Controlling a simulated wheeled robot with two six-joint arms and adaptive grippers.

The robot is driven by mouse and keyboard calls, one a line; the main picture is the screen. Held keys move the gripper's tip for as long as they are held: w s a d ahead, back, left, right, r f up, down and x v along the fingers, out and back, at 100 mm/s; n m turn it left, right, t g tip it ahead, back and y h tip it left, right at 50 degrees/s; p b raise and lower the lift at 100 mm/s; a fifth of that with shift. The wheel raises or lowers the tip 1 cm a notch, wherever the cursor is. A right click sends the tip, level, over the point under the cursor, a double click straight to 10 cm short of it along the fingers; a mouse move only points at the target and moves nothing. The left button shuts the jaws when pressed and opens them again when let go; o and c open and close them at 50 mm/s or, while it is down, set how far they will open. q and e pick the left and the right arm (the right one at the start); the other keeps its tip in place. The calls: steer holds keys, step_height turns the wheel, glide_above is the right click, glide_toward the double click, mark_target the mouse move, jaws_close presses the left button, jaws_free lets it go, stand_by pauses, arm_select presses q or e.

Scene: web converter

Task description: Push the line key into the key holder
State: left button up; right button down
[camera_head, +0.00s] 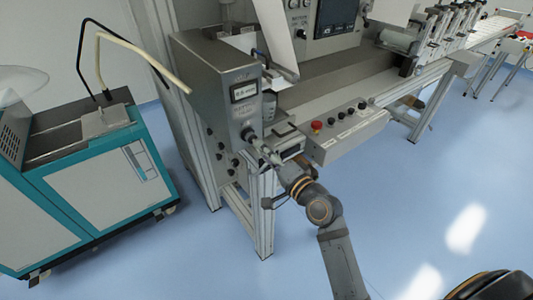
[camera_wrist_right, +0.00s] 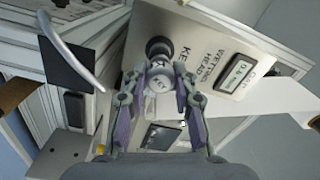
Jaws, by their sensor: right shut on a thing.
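The key holder (camera_wrist_right: 158,47) is a dark round knob-like fitting on the grey panel, directly in front of the key. The key lines up with it and looks close to or touching it; how far it is in is hidden. In the head view, my right gripper (camera_head: 266,153) reaches up to the holder (camera_head: 248,133) on the lower front of the grey control box. My left gripper is not in view.
The control box (camera_head: 215,85) carries a small display (camera_head: 243,91). A button panel (camera_head: 342,133) with a red button (camera_head: 317,125) juts out to the right of my gripper. A teal cabinet (camera_head: 100,185) stands at left. The blue floor in front is clear.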

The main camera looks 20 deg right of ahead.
steer(key=shift+w+a, duration=0.2)
steer(key=shift+w, duration=0.35)
steer(key=c, duration=1)
jaws_free()
steer(key=shift+s+d, duration=0.1)
steer(key=shift+s, duration=0.15)
steer(key=v, duration=0.7)
